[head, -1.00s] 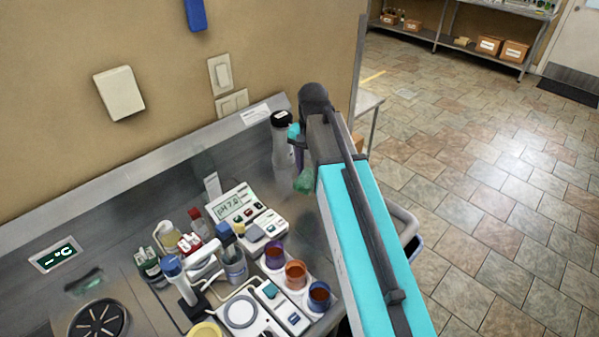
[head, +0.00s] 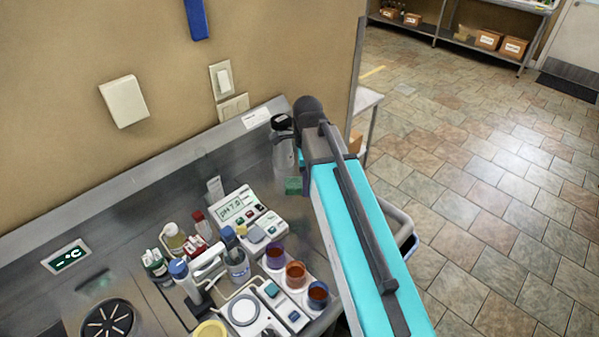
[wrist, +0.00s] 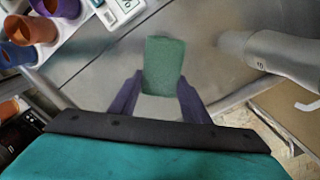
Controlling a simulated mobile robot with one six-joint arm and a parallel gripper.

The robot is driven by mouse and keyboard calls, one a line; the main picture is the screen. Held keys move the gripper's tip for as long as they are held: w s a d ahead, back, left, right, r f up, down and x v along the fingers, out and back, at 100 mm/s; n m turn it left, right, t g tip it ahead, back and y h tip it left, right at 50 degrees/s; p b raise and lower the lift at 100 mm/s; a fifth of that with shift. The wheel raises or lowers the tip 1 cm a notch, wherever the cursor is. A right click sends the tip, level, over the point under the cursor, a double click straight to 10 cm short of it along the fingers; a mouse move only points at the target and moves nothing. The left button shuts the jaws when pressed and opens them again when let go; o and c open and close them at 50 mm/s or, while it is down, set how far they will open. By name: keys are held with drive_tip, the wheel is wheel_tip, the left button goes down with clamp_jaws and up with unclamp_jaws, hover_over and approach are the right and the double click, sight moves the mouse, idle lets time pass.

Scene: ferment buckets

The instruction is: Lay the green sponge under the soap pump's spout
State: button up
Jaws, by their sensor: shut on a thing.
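The green sponge (head: 293,186) is in front of the grey bottle, beside my arm. In the wrist view the sponge (wrist: 164,62) stands out between the two purple fingers of my gripper (wrist: 160,92), which is shut on it. It appears held over bare steel; its height above the counter is hard to tell. In the head view my arm hides most of the gripper. A bottle of pale yellow liquid (head: 174,238) with a whitish top, at the left among the bench items, looks like the soap pump. Its spout is too small to make out clearly.
A grey bottle with a black cap (head: 283,145) stands close behind the sponge, and at right in the wrist view (wrist: 275,55). A pH meter (head: 240,210), coloured cups (head: 296,272) and a scale (head: 243,311) crowd the bench. Bare steel lies between meter and grey bottle.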

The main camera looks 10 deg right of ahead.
drive_tip(key=shift+s+m, duration=0.1)
drive_tip(key=shift+m, duration=0.2)
drive_tip(key=w+d+f+b, duration=0.1)
drive_tip(key=w+d+b, duration=0.2)
drive_tip(key=w, duration=1.2)
drive_tip(key=shift+f, duration=0.2)
idle(0.6)
drive_tip(key=shift+w+d+f+b, duration=0.1)
drive_tip(key=shift+w+f+b, duration=0.1)
drive_tip(key=shift+f+b, duration=0.35)
drive_tip(key=shift+w+f+b, duration=0.15)
drive_tip(key=shift+f+b, duration=0.1)
drive_tip(key=shift+f, duration=0.45)
drive_tip(key=shift+f+b, duration=0.3)
drive_tip(key=shift+f, duration=0.25)
drive_tip(key=shift+f, duration=0.6)
